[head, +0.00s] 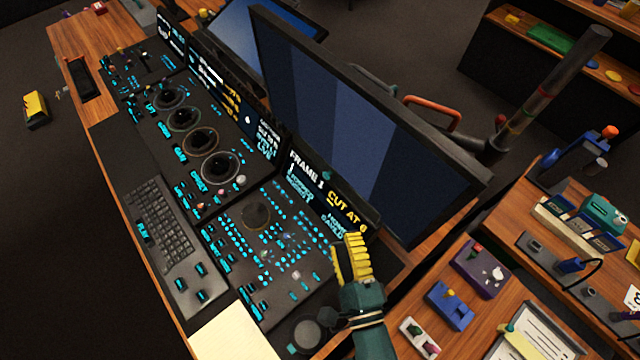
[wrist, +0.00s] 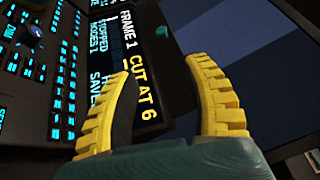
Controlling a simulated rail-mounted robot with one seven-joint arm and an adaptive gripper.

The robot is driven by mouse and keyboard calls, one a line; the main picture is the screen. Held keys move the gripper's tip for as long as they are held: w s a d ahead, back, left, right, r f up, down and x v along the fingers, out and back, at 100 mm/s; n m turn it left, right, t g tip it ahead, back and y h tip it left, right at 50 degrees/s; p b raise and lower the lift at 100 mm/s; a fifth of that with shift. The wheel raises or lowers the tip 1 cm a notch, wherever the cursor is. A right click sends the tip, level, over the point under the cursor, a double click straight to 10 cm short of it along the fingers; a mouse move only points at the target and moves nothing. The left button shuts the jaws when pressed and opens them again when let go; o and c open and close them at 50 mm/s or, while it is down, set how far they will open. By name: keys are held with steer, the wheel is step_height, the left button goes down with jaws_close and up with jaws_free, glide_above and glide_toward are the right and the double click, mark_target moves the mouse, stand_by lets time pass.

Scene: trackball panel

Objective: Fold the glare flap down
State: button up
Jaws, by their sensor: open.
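The glare flap appears to be the dark strip (head: 335,187) along the top edge of the lit "CUT AT 6" display (head: 322,192), below the big monitor; it looks raised. In the wrist view the dark strip (wrist: 167,62) runs beside the display (wrist: 135,55), and its near end lies just beyond the gap between my fingers. My gripper (head: 352,245), with yellow ribbed fingers and a teal body, is at the near right end of the display. In the wrist view my gripper (wrist: 161,72) is open and empty, fingers apart. I cannot tell whether a finger touches the flap.
The black control panel (head: 265,235) with lit keys and a trackball (head: 257,214) lies to the left. A keyboard (head: 160,225) lies further left. A side table with small devices is at right.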

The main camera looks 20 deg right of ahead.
mark_target(326, 175)
steer(key=w+d, duration=0.1)
steer(key=w, duration=0.4)
steer(key=w+d+p, duration=0.1)
steer(key=w, duration=0.4)
steer(key=w+d, duration=0.1)
steer(key=w, duration=0.5)
steer(key=shift+w+r, duration=0.1)
steer(key=shift+r, duration=0.1)
